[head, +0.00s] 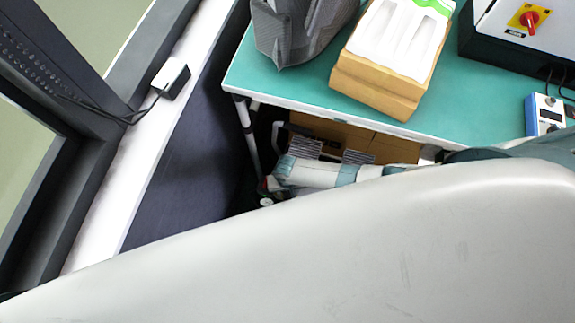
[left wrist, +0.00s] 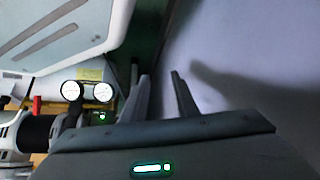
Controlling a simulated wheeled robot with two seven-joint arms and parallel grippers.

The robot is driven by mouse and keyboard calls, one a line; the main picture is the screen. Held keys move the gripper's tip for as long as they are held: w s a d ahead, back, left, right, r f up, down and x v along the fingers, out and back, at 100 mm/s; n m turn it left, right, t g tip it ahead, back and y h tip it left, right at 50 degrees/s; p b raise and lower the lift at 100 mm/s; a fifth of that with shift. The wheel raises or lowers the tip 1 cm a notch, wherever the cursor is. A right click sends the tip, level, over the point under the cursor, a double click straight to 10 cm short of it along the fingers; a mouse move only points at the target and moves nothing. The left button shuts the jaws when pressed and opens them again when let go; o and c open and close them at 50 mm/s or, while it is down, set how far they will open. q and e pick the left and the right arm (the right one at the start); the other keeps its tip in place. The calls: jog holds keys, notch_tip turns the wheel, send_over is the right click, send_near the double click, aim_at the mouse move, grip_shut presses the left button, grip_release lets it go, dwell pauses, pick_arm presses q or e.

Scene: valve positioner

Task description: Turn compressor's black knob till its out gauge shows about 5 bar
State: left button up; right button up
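In the left wrist view two round white gauges (left wrist: 88,91) of the compressor show at the left, side by side. Their needles are too small to read. A dark fitting sits just below the left gauge; I cannot tell whether it is the black knob. My left gripper (left wrist: 159,74) is open, its fingertips apart with nothing between them, to the right of the gauges and clear of them in the picture. In the head view small compressor fittings (head: 266,202) show low beneath the table. My big pale arm hides much there, and I cannot make out the right gripper's fingers.
A green-topped table (head: 285,88) carries a grey backpack (head: 292,28), a tan box (head: 375,92) with a white insert, a control box with a red switch (head: 531,18) and a blue device (head: 544,113). A dark wall panel (head: 190,150) and window frame stand left.

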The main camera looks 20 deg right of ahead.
jog(key=c, duration=0.8)
pick_arm(q)
jog(key=shift+a, duration=0.1)
jog(key=shift+r, duration=0.15)
pick_arm(e)
jog(key=shift+r, duration=0.1)
jog(key=shift+m+p, duration=0.35)
jog(key=shift+m, duration=0.05)
jog(key=shift+s+m+p, duration=0.1)
jog(key=shift+m+p, duration=0.25)
jog(key=shift+m, duration=0.15)
jog(key=m+p, duration=0.3)
jog(key=m, duration=0.3)
jog(key=shift+a+m, duration=0.1)
jog(key=shift+m, duration=0.3)
pick_arm(q)
jog(key=s+a+f+g, duration=0.2)
jog(key=s+a+f, duration=0.1)
jog(key=s, duration=0.7)
jog(key=shift+s+a+f+g+y, duration=0.15)
jog(key=shift+s+a+g+y, duration=0.15)
jog(key=shift+y, duration=0.1)
pick_arm(e)
jog(key=shift+m, duration=1.8)
